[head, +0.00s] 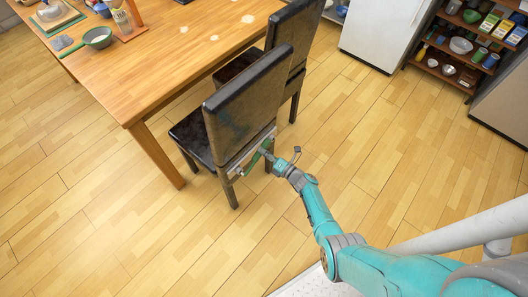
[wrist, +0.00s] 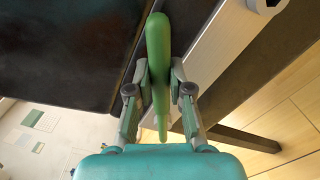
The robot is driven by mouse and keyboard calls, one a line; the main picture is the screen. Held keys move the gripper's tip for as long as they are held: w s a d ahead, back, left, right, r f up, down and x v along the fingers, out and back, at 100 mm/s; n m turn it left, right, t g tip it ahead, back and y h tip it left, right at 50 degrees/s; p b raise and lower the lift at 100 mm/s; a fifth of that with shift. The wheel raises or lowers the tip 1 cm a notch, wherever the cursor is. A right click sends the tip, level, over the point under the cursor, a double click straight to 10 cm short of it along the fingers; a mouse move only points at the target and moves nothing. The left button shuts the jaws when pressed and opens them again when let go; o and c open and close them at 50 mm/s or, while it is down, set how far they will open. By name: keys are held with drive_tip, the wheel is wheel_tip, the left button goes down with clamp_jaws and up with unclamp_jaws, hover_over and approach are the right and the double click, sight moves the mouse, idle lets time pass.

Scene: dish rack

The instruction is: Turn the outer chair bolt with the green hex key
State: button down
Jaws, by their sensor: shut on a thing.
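The green hex key (wrist: 158,55) stands lengthwise between the fingers of my gripper (wrist: 160,88) in the wrist view. My gripper is shut on it, and its rounded end extends past the fingertips. In the head view my gripper (head: 267,152) is at the lower back of the near dark chair (head: 238,105), beside a pale metal bar (head: 250,151). A bolt head with a dark socket (wrist: 268,4) shows at the bar's upper right end in the wrist view. The key is apart from this bolt head. The key's other end is partly hidden by my gripper.
A second dark chair (head: 290,45) stands behind the near one. A white fridge (head: 388,28) and stocked shelf (head: 465,45) are at the back. Floor right of the chairs is clear.

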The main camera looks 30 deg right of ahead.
drive_tip(key=shift+s, duration=0.1)
drive_tip(key=shift+v, duration=1.55)
drive_tip(key=s+a+r+n, duration=0.5)
drive_tip(key=a+r+n, duration=0.2)
drive_tip(key=a+n, duration=0.4)
drive_tip(key=shift+n, duration=0.5)
drive_tip(key=shift+w+a+f, duration=0.1)
drive_tip(key=shift+w+f, duration=0.05)
drive_tip(key=shift+w, duration=1.9)
drive_tip(key=shift+x, duration=1.15)
drive_tip(key=c, duration=1)
unclamp_jaws()
drive_tip(key=c, duration=0.4)
